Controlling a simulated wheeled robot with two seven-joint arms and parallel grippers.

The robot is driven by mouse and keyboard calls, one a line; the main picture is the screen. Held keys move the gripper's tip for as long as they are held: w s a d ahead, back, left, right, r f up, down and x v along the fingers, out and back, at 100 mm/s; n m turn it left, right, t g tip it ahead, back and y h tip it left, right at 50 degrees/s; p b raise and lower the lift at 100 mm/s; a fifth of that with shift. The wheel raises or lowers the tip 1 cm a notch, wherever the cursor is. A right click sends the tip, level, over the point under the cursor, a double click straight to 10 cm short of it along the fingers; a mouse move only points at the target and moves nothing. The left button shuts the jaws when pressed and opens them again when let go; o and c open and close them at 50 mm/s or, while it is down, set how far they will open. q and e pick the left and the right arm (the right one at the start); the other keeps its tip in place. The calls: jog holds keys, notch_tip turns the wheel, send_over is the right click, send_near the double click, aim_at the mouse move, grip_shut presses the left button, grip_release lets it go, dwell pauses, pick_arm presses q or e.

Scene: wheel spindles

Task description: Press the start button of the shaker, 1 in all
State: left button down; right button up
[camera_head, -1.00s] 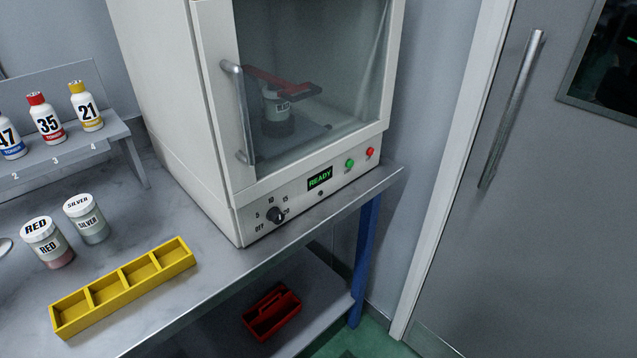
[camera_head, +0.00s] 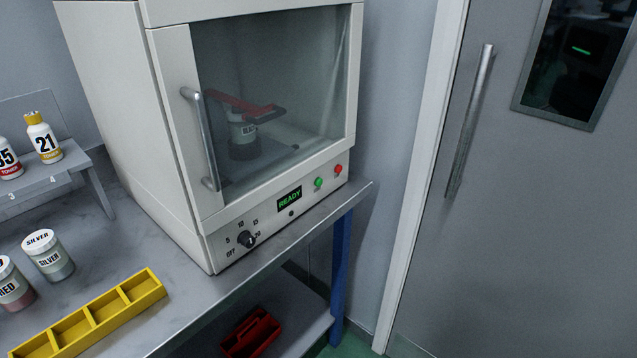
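The shaker (camera_head: 182,150) is a tall white cabinet on the bench with its glass door shut. Behind the glass, a jar (camera_head: 242,133) sits under a red clamp arm (camera_head: 245,106). The front panel has a green button (camera_head: 318,182), a red button (camera_head: 338,169), a lit display (camera_head: 289,199) reading READY and a black dial (camera_head: 247,240) with OFF and number marks. The green button is left of the red one. The labels by the buttons are too small to read. Neither of my grippers is in view.
The grey bench (camera_head: 190,300) holds a yellow divided tray (camera_head: 95,318), a SILVER jar (camera_head: 48,256) and a RED jar (camera_head: 14,287). Bottles, one marked 21 (camera_head: 43,138), stand on a rack at left. A red caddy (camera_head: 251,334) is on the lower shelf. A grey door (camera_head: 540,220) is at right.

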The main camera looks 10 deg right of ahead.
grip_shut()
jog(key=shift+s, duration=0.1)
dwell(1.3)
